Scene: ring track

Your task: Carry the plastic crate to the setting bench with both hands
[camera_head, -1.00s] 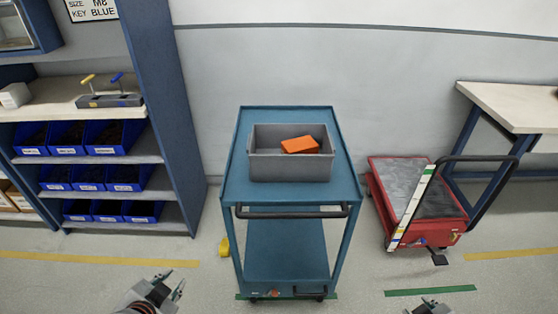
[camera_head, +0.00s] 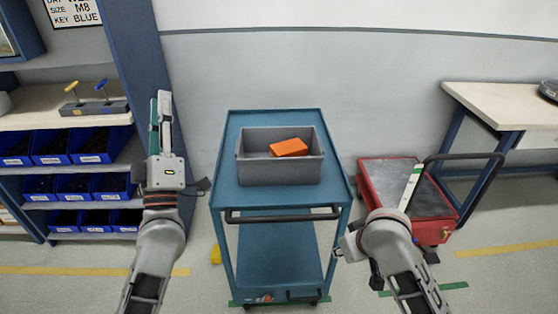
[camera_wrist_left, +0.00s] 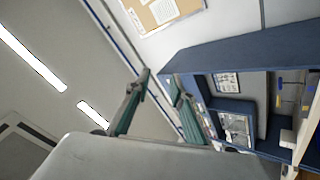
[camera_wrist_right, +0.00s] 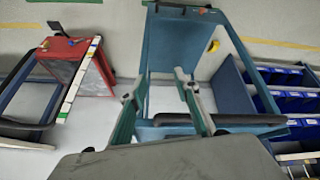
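The grey plastic crate (camera_head: 281,172) sits upright on the top shelf of a blue cart (camera_head: 330,190), with an orange block (camera_head: 289,147) inside. My left gripper (camera_head: 160,110) is raised to the left of the cart, fingers upward, apart from the crate. The left wrist view shows its fingers (camera_wrist_left: 154,100) spread and empty. My right gripper (camera_head: 343,246) is in front of the cart's right side, below the crate. The right wrist view shows its fingers (camera_wrist_right: 155,98) spread and empty. A pale-topped bench (camera_head: 500,103) stands at the right; whether it is the setting bench, I cannot tell.
The cart's black handle (camera_head: 282,215) crosses its front. A red trolley (camera_head: 440,228) with a black push bar stands between cart and bench. A shelf unit with blue bins (camera_head: 97,185) stands at the left, close to my left arm. The wall is behind.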

